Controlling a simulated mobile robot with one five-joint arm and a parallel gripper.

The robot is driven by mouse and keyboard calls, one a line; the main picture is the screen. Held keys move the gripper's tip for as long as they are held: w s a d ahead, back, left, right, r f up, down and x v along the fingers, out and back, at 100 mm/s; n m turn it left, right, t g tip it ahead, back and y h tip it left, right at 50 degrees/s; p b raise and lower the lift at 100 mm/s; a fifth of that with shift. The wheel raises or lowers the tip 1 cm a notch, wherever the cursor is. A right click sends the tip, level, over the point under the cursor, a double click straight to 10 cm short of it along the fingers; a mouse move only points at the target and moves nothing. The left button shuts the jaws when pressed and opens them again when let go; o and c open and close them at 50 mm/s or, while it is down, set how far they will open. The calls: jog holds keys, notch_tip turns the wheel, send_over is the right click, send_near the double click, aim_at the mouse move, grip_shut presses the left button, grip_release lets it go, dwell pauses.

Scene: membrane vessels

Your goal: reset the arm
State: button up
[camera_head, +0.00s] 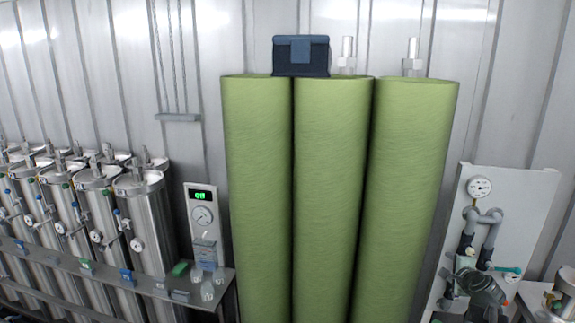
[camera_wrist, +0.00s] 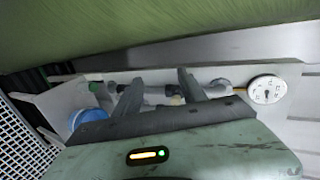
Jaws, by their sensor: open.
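My gripper (camera_wrist: 158,82) shows in the wrist camera view with its two dark fingers apart and nothing visibly held between them. The grey-green housing (camera_wrist: 190,150) behind the fingers is mine and carries a small lit orange bar and a green light. Beyond the fingers are pipes and a white round gauge (camera_wrist: 267,90). A green surface (camera_wrist: 150,30) fills the top of that view, close by.
Three tall green vessels (camera_head: 330,190) stand in the middle, with a dark blue box (camera_head: 301,58) on top. Steel cylinders (camera_head: 143,230) and a shelf with small items (camera_head: 150,285) are on the left. A white panel (camera_head: 520,205) with a gauge and pipes is on the right.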

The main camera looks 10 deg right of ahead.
jog(key=s+a+r+n+g+p, duration=0.1)
jog(key=s+a+r+n+p, duration=0.1)
jog(key=a+n+p, duration=0.15)
jog(key=w+a+f+n+g+y+b, duration=0.1)
jog(key=a+f+n+g+y+b, duration=0.15)
jog(key=a+f+n+b, duration=0.55)
jog(key=w+a+f+n+g+y+b, duration=0.1)
jog(key=a+f+n+g+y+b, duration=0.15)
jog(key=a+f, duration=1.15)
jog(key=s+a+f+n+g+b, duration=0.2)
jog(key=s+a+b, duration=0.1)
jog(key=a, duration=0.4)
jog(key=s+a+f+n+g+b, duration=0.2)
jog(key=s+a+f+n+b, duration=0.1)
jog(key=a, duration=0.4)
jog(key=s+a+f+n+g+b, duration=0.2)
jog(key=s+a+f+b, duration=0.1)
jog(key=a, duration=0.4)
jog(key=shift+s+f+n+h, duration=0.2)
jog(key=shift+f+n+h, duration=0.05)
jog(key=shift+n+h, duration=0.15)
